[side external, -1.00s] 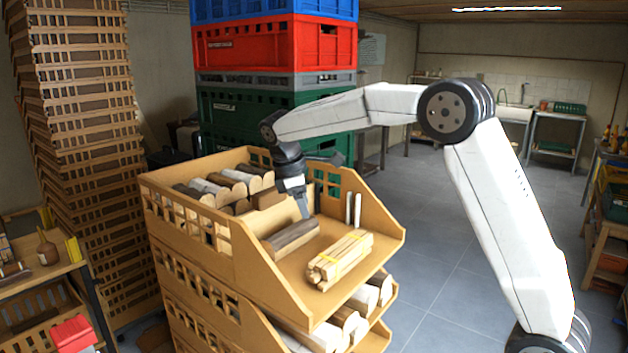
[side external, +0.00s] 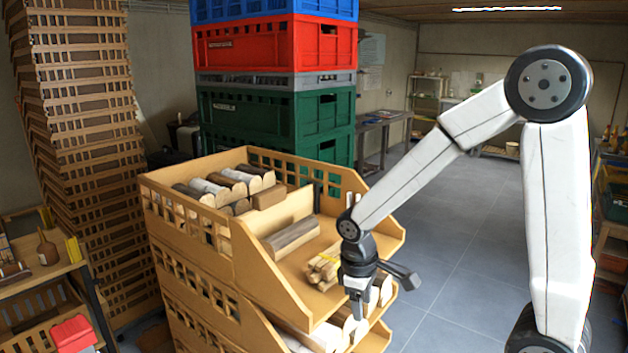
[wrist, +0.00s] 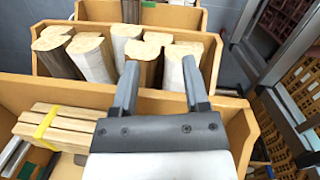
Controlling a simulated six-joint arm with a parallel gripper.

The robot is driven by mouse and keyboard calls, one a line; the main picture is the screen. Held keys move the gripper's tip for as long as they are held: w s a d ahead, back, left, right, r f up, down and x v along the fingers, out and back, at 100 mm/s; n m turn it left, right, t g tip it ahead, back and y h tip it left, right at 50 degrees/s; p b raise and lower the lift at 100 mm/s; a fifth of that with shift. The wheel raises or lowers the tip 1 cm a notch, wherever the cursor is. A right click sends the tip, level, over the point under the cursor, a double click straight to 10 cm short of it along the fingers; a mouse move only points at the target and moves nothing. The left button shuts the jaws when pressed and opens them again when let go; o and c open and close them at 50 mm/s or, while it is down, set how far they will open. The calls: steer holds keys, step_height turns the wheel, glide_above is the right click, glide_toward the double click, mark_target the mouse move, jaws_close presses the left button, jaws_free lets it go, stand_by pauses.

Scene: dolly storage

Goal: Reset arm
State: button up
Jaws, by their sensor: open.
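My gripper (side external: 357,308) points down at the front right of the stacked tan bins. In the wrist view its two fingers (wrist: 160,80) are spread, with nothing held between them. Upright-looking cut log ends (wrist: 88,50) show behind and between the fingers, in a lower tan bin (wrist: 110,92). The bundle of pale sticks with a yellow band (wrist: 52,122) lies left of the gripper in the wrist view. In the side view the bundle (side external: 323,263) is partly hidden by my arm. A brown wood block (side external: 291,237) lies behind it in the top bin (side external: 275,272).
Several short logs (side external: 222,184) sit at the back of the top bin. Stacked plastic crates (side external: 275,45) stand behind the bins. A tall stack of brown crates (side external: 80,130) and a shelf (side external: 50,277) stand left. Grey floor (side external: 440,240) is open to the right.

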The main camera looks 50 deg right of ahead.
steer(key=a+t, duration=0.1)
steer(key=s+a+f+m+t, duration=0.1)
steer(key=a, duration=0.1)
steer(key=a+m+t+y, duration=0.1)
steer(key=a, duration=0.1)
steer(key=shift+s+f, duration=0.3)
steer(key=shift+s, duration=0.1)
steer(key=o, duration=0.6)
steer(key=shift+c, duration=0.2)
step_height(320, 180, up, 19)
steer(key=n+t, duration=0.1)
steer(key=n, duration=1.5)
glide_above(271, 191)
steer(key=s, duration=0.1)
steer(key=shift+s+a+f, duration=0.1)
steer(key=shift+s+f, duration=0.1)
steer(key=shift+f, duration=0.1)
